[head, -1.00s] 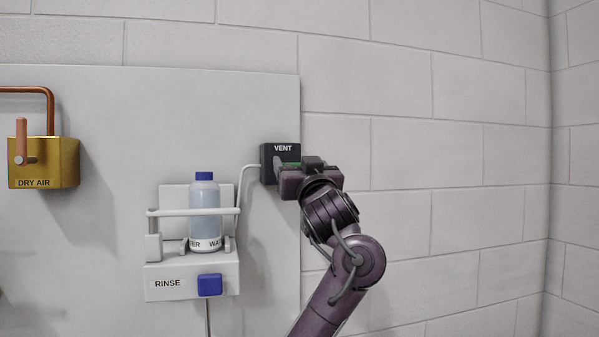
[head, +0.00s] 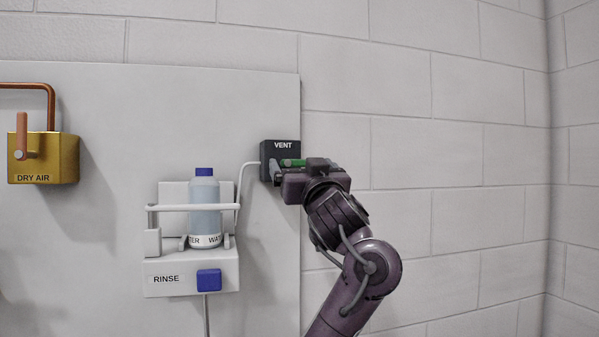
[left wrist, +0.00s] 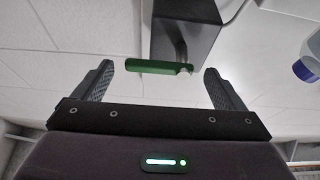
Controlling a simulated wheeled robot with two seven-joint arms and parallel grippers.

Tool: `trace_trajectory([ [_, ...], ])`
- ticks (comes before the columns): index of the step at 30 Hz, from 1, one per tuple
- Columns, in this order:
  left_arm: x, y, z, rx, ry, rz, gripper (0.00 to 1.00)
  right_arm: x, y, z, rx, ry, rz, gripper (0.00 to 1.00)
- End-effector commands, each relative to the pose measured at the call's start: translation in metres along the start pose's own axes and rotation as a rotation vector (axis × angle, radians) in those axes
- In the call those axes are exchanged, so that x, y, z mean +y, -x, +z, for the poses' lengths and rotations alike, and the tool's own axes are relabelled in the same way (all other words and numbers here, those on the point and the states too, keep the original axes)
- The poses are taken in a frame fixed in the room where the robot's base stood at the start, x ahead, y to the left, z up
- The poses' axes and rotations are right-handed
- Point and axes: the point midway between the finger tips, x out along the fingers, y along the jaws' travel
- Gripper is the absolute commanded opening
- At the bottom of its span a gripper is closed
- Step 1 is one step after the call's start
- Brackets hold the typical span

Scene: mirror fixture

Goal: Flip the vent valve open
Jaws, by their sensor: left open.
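The vent valve is a dark box (head: 268,150) labelled VENT near the panel's right edge, with a green lever (head: 292,162). In the left wrist view the green lever (left wrist: 150,67) lies crosswise on a stem below the dark box (left wrist: 183,28). My left gripper (head: 279,175) is at the valve, just below the lever in the head view. In the left wrist view my left gripper (left wrist: 158,72) is open, with the lever between its fingertips and a gap on each side. The gripper hides the box's lower right part. My right gripper is not in view.
A water bottle (head: 205,203) stands behind a rail on the RINSE holder (head: 165,280), which has a blue button (head: 209,280). A brass DRY AIR valve (head: 62,160) is at far left. A pale tube (head: 241,190) runs to the vent box. The wall at right is clear.

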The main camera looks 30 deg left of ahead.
Motion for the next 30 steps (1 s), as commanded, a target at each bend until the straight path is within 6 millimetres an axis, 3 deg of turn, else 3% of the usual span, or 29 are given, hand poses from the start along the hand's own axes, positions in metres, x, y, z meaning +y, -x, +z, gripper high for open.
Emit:
trace_trajectory([
  [1,0.001,0.013,0.005,0.001,0.005,0.004,0.92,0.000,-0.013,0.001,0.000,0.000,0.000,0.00],
  [3,0.001,0.025,0.005,0.001,0.007,0.004,0.92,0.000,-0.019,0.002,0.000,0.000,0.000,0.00],
  [9,0.000,0.044,0.002,0.001,0.004,0.000,0.92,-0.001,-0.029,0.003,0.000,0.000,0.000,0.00],
  [26,0.000,0.046,0.000,0.000,0.001,0.000,0.92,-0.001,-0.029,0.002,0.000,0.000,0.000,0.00],
  [30,0.013,0.050,0.019,-0.019,-0.009,0.046,0.92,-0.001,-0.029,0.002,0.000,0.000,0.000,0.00],
])
